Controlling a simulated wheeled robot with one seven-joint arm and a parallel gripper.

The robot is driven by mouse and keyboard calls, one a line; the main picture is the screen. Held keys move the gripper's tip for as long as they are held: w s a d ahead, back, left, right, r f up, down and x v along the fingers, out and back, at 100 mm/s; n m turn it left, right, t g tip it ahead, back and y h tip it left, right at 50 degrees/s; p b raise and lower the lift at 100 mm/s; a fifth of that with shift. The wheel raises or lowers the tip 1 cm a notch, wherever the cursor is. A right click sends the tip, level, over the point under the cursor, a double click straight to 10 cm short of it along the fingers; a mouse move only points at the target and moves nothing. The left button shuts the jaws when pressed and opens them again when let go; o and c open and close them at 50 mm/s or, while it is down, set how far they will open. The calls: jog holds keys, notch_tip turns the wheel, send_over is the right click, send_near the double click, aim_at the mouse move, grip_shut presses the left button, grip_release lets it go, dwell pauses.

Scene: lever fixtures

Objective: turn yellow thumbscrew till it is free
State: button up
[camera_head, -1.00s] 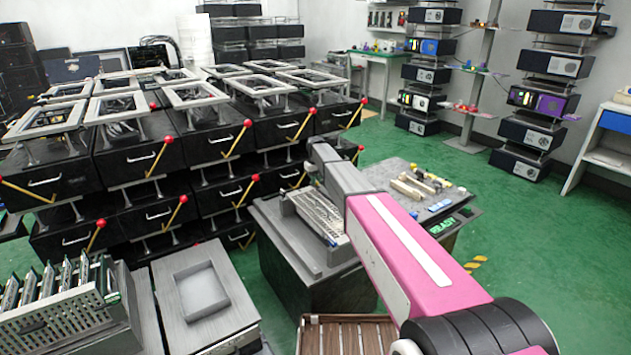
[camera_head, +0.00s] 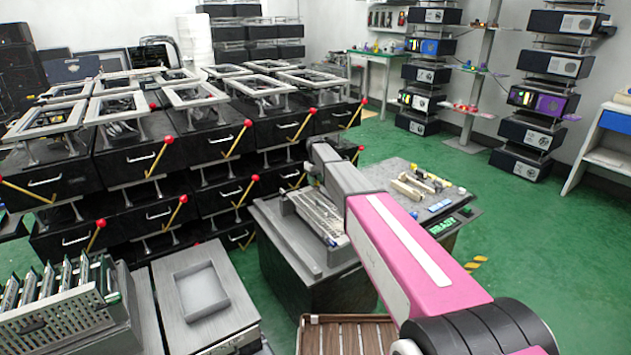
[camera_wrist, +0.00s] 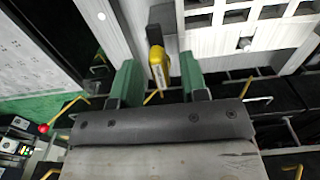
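In the wrist view, the yellow thumbscrew (camera_wrist: 159,66) sticks out from a dark block (camera_wrist: 162,22) beside a pale metal frame. My gripper (camera_wrist: 158,80) has two green fingers, one on each side of the thumbscrew. The fingers are apart, and a narrow gap shows on each side of the thumbscrew. I cannot tell how deep between the fingers it sits. In the head view, my pink arm reaches over a dark bench, and my gripper and the thumbscrew cannot be made out.
A grey slotted unit (camera_head: 320,213) lies on the bench below my arm. Small parts (camera_head: 420,185) and a READY display (camera_head: 443,226) are to its right. Black drawer units with red-knobbed levers (camera_head: 240,140) stand close on the left.

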aim_at(316, 180)
notch_tip(316, 180, up, 11)
dwell(0.7)
jog(key=shift+f, duration=0.1)
